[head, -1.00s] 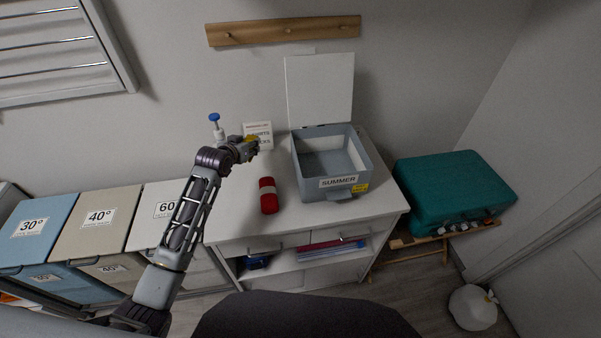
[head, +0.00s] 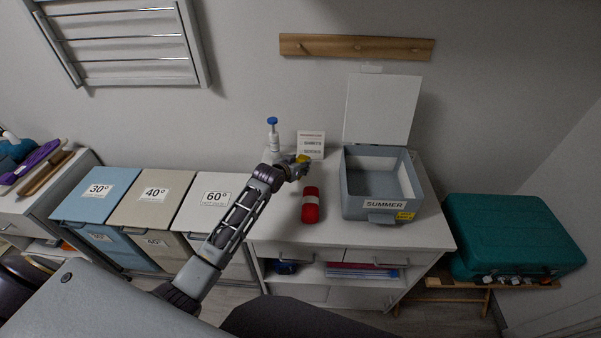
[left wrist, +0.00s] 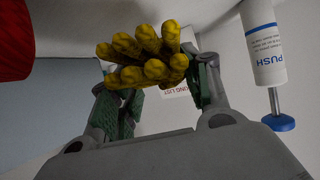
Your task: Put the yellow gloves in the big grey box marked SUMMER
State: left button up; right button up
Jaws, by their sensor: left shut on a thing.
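The yellow gloves (left wrist: 142,55) are between the fingers of my left gripper (left wrist: 155,85) in the left wrist view, and the gripper is shut on them. In the head view the gloves (head: 304,158) show as a small yellow patch at the tip of my left gripper (head: 298,166), over the back left of the white cabinet top. The big grey box (head: 352,206) marked SUMMER stands on the cabinet to the right of the gripper. Its lid (head: 384,108) is open and upright at the back, and the inside looks empty. My right gripper is not in view.
A pump bottle (head: 273,135) and a small sign card (head: 311,143) stand behind the gripper. Laundry bins (head: 150,205) are at left; a teal case (head: 512,235) is at right.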

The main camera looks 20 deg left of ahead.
pick_arm(q)
jog(key=shift+f, duration=0.25)
jog(key=shift+f, duration=1.85)
jog(key=shift+f, duration=0.15)
jog(key=o, duration=0.8)
jog(key=shift+c, duration=0.2)
jog(key=shift+r, duration=0.2)
